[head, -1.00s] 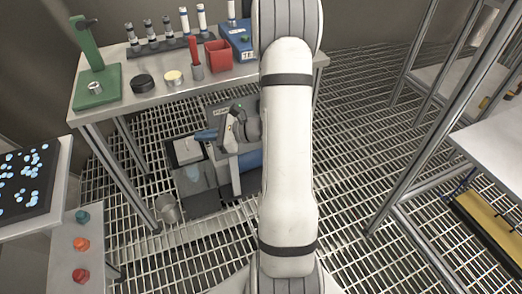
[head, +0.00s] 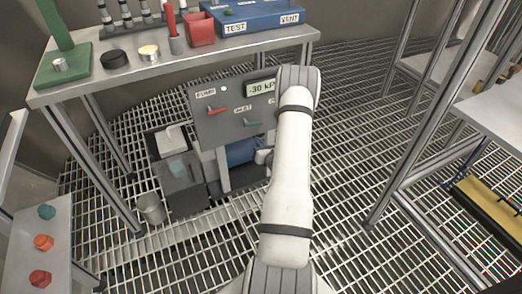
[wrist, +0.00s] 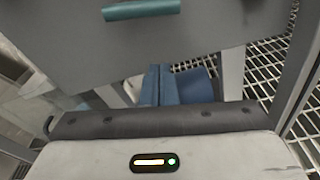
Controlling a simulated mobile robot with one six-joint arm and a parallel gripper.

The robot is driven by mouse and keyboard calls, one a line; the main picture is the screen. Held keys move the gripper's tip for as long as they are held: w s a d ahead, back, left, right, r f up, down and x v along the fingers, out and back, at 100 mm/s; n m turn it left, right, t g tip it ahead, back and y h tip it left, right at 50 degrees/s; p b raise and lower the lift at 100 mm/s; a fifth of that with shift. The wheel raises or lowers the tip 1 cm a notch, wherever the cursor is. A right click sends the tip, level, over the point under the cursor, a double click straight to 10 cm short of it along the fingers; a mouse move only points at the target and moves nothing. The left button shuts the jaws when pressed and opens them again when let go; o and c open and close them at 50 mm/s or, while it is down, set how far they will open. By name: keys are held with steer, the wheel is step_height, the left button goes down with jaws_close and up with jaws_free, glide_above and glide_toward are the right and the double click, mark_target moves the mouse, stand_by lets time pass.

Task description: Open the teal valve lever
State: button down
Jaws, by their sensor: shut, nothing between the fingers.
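The teal valve lever (head: 252,124) is on the front of a grey panel (head: 215,132) under the bench, lying roughly horizontal. It also shows large at the top of the wrist view (wrist: 141,10). My gripper's blue fingers (wrist: 156,70) are together and empty, below the lever in the wrist view and apart from it. In the head view my arm hides the fingers and covers the panel's right side.
A red lever (head: 218,110) sits up-left of the teal one, and a display (head: 261,88) reads about -30 kP. A blue rounded body (head: 241,152) is below the panel. The bench (head: 185,63) is above it. Steel racks stand right; grated floor (head: 345,125) is open between.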

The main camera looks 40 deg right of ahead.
mark_target(249, 132)
steer(key=b+x, duration=0.1)
steer(key=x, duration=0.3)
steer(key=shift+w+f, duration=0.1)
steer(key=shift+f, duration=0.05)
steer(key=shift+s+d+r+b, duration=0.1)
steer(key=shift+d+r+b, duration=0.05)
steer(key=shift+r, duration=0.55)
steer(key=shift+s+d+r+b, duration=0.1)
steer(key=shift+r+b, duration=0.1)
steer(key=shift+r, duration=0.45)
steer(key=shift+s+d+r+b, duration=0.15)
steer(key=shift+r, duration=0.55)
